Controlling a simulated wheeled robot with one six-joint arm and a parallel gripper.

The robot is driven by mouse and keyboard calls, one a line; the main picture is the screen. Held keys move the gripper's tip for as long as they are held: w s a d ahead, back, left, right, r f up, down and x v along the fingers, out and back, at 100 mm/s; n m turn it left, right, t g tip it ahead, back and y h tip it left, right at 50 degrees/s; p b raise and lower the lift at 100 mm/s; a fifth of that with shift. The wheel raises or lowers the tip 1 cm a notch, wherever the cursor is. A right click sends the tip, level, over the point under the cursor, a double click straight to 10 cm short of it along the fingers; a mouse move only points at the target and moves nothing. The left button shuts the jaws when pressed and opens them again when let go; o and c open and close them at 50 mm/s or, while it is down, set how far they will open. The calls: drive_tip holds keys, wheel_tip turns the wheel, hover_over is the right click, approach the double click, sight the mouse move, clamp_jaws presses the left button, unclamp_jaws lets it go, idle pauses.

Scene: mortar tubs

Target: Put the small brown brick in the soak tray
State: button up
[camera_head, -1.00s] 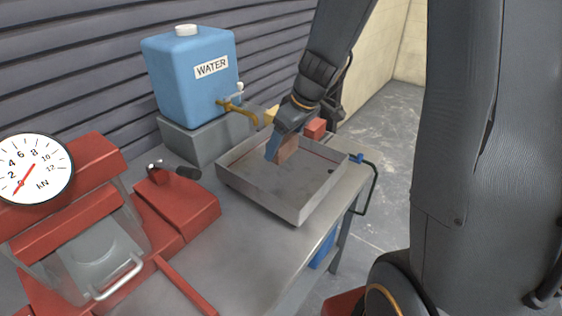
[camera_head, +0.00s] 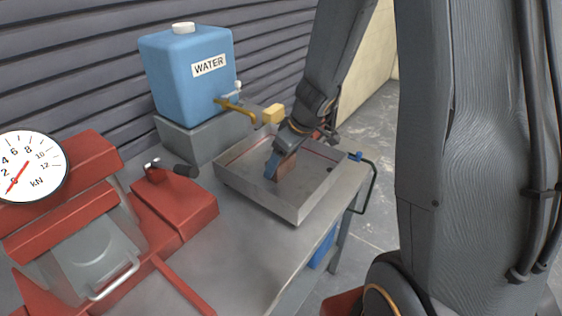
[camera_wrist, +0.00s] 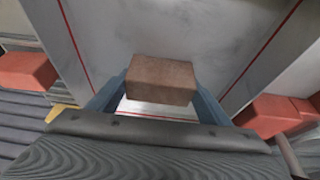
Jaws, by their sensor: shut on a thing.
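The small brown brick (camera_wrist: 161,80) is between the two blue fingers of my gripper (camera_wrist: 160,98) in the wrist view. In the head view the brick (camera_head: 287,168) is inside the outline of the grey soak tray (camera_head: 297,212), low within its walls. My gripper (camera_head: 278,165) is shut on the brick and points down. I cannot tell whether the brick's underside touches the tray floor. The tray is a shallow open metal box, with red lines along its inside walls, and its floor near the brick looks bare.
A blue water tank (camera_head: 190,70) with a brass tap (camera_head: 236,108) stands on a grey block behind the tray. A yellow block (camera_head: 273,113) sits behind the tray. A red press with a dial (camera_head: 30,168) fills the left. A bent handle (camera_head: 374,185) is at the right edge.

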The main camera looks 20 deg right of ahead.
drive_tip(key=shift+f, duration=0.1)
drive_tip(key=o, duration=1.4)
drive_tip(key=shift+c, duration=0.2)
drive_tip(key=shift+r+p, duration=0.3)
drive_tip(key=shift+r, duration=0.05)
drive_tip(key=v, duration=1.2)
drive_tip(key=s+a+f+m+g+h, duration=0.1)
drive_tip(key=s+f+m, duration=0.1)
drive_tip(key=s, duration=0.2)
drive_tip(key=s+a+f+m+h, duration=0.1)
drive_tip(key=s+f+m, duration=0.1)
drive_tip(key=s, duration=0.3)
drive_tip(key=s+a+f+m+g, duration=0.1)
drive_tip(key=s+f+m, duration=0.1)
drive_tip(key=s+m, duration=0.1)
drive_tip(key=shift+s+f+g+h+b, duration=0.3)
drive_tip(key=shift+s+h+b, duration=0.1)
drive_tip(key=shift+s, duration=0.3)
